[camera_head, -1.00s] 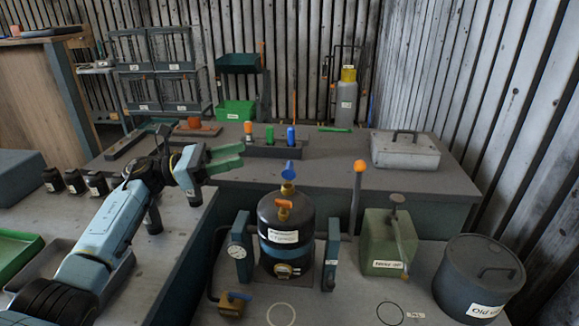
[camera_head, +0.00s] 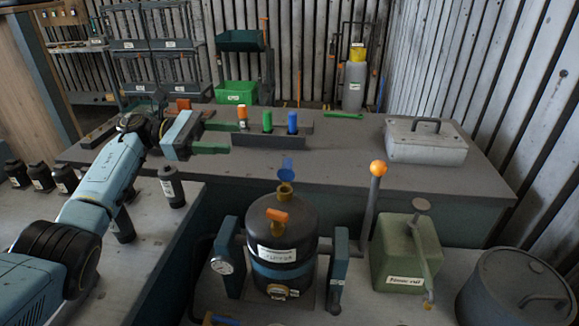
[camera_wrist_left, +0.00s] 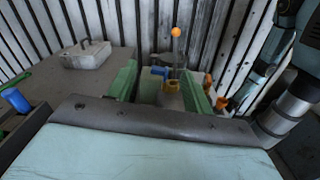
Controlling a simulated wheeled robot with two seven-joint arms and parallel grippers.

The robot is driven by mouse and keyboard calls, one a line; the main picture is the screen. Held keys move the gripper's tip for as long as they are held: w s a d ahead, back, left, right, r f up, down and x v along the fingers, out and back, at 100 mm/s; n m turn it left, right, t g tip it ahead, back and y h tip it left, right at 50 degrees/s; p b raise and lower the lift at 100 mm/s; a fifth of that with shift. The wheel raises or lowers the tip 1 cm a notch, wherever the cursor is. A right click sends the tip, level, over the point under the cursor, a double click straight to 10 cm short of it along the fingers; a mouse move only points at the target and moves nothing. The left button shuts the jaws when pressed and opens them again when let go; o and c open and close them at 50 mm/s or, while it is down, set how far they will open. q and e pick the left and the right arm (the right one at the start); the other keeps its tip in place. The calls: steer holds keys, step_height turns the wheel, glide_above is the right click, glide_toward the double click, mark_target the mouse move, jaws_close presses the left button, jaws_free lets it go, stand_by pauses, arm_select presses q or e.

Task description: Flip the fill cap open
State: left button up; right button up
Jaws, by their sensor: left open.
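The fill cap is a blue piece (camera_head: 287,166) above the brass filler neck (camera_head: 285,189) on top of the black tank (camera_head: 282,245). I cannot tell whether it is open or closed. My left gripper (camera_head: 220,138) is open and empty, its green fingers pointing right, left of the cap and apart from it. In the left wrist view, the blue cap (camera_wrist_left: 159,71) and brass neck (camera_wrist_left: 172,87) show between the green fingers (camera_wrist_left: 160,80), beyond them. An orange handle (camera_head: 277,214) sits on the tank below the neck. My right gripper is not in view.
An orange-knobbed lever (camera_head: 377,169) and a green can (camera_head: 405,255) stand right of the tank. A dark lidded drum (camera_head: 515,285) is at the lower right. A rack with orange, green and blue pieces (camera_head: 268,138) and a grey box (camera_head: 426,142) stand on the back bench.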

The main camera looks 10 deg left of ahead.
arm_select(q)
steer(key=b, duration=0.5)
glide_toward(287, 161)
steer(key=d, duration=0.3)
steer(key=d+p, duration=0.1)
steer(key=d, duration=0.2)
steer(key=d+p, duration=0.1)
steer(key=d, duration=0.3)
steer(key=shift+s+d+f, duration=0.1)
steer(key=shift+f, duration=0.25)
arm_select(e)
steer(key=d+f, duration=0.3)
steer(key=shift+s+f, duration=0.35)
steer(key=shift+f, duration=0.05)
